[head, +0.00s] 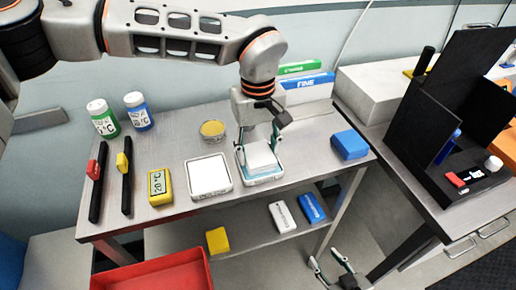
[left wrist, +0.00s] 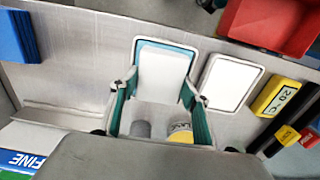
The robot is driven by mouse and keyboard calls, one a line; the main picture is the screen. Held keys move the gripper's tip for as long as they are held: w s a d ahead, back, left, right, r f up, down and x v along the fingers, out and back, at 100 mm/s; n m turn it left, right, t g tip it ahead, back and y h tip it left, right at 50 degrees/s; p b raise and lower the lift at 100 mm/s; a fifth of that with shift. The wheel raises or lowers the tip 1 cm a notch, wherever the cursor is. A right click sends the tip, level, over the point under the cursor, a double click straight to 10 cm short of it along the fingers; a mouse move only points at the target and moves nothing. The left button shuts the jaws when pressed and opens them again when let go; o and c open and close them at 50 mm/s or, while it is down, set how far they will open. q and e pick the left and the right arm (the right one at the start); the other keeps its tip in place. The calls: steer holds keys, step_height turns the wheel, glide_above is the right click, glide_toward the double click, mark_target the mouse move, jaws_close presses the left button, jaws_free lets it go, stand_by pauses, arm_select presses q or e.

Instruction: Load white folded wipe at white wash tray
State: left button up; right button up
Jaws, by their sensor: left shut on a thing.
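My left gripper (head: 261,160) is shut on the white folded wipe (head: 262,157), one finger at each side. The wipe is over a white-rimmed tray with a blue inside (head: 265,181); whether it touches the inside is unclear. In the left wrist view the wipe (left wrist: 163,72) sits between the fingers (left wrist: 158,88) and covers most of that tray (left wrist: 138,42). A second white-rimmed tray with a white inside (head: 208,175) stands just left of it in the head view. My right gripper (head: 325,257) is open and empty, low at the bottom right, away from the table.
A yellow timer-like box (head: 160,187), a yellow round dish (head: 212,129) and two bottles (head: 137,112) stand to the left. A blue block (head: 350,145) is at the right. Boxes (head: 307,88) stand behind. A red bin (head: 155,274) is in front.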

mark_target(258, 153)
arm_select(q)
steer(key=shift+f, duration=0.1)
stand_by(0.4)
steer(key=shift+r+p, duration=1.6)
steer(key=shift+r, duration=0.55)
steer(key=shift+r+p, duration=1.2)
steer(key=shift+r, duration=0.25)
steer(key=shift+a, duration=0.1)
